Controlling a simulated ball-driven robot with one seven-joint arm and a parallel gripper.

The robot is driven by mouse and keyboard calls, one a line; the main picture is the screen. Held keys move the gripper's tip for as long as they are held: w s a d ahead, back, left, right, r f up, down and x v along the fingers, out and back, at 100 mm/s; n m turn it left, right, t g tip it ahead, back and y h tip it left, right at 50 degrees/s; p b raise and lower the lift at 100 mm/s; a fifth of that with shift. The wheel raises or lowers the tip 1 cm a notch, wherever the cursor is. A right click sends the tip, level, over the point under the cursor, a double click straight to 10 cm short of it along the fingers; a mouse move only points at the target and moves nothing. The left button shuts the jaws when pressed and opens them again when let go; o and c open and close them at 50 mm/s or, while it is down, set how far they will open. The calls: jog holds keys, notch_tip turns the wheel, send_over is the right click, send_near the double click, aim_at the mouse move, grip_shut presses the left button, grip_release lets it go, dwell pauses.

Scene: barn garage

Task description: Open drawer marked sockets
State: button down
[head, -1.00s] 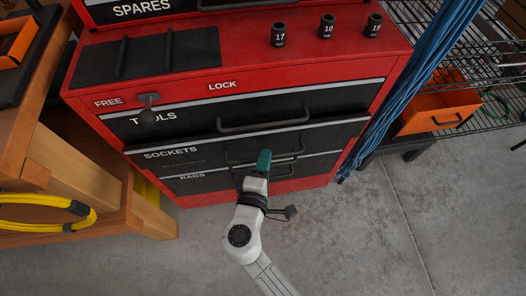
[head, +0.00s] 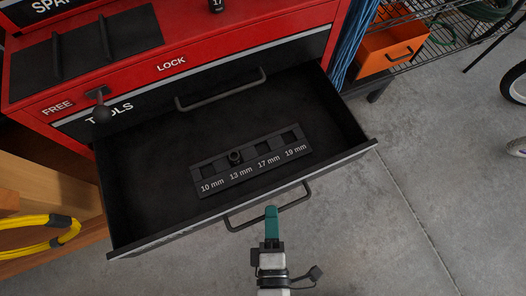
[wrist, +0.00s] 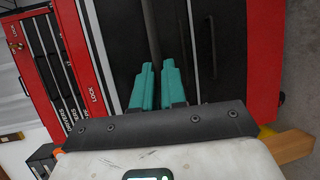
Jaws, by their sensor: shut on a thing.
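The sockets drawer (head: 135,185) is pulled far out of the red tool chest in the head view. Its label is not readable from this angle. Its dark bar handle (head: 297,200) runs along the front. My gripper (head: 271,216) has teal fingers and is shut on this handle near its middle. In the wrist view the teal fingers (wrist: 157,88) are close together with a dark bar between them. Inside the drawer lies a black socket holder (head: 212,186) marked 10, 13, 17 and 19 mm. A dark socket (head: 235,157) sits in its 13 mm place.
The tools drawer above is shut, with its handle (head: 222,90) over the open drawer. The lock lever (head: 100,104) is near FREE. A 17 socket (head: 216,5) stands on the chest top. An orange bin (head: 392,45) is on a rack at right.

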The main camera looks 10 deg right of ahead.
jog(key=shift+s+d, duration=0.15)
jog(key=shift+s, duration=0.45)
jog(key=shift+s+d, duration=0.15)
jog(key=shift+s, duration=0.45)
jog(key=c, duration=1.2)
grip_release()
jog(key=v, duration=1)
jog(key=shift+s, duration=0.35)
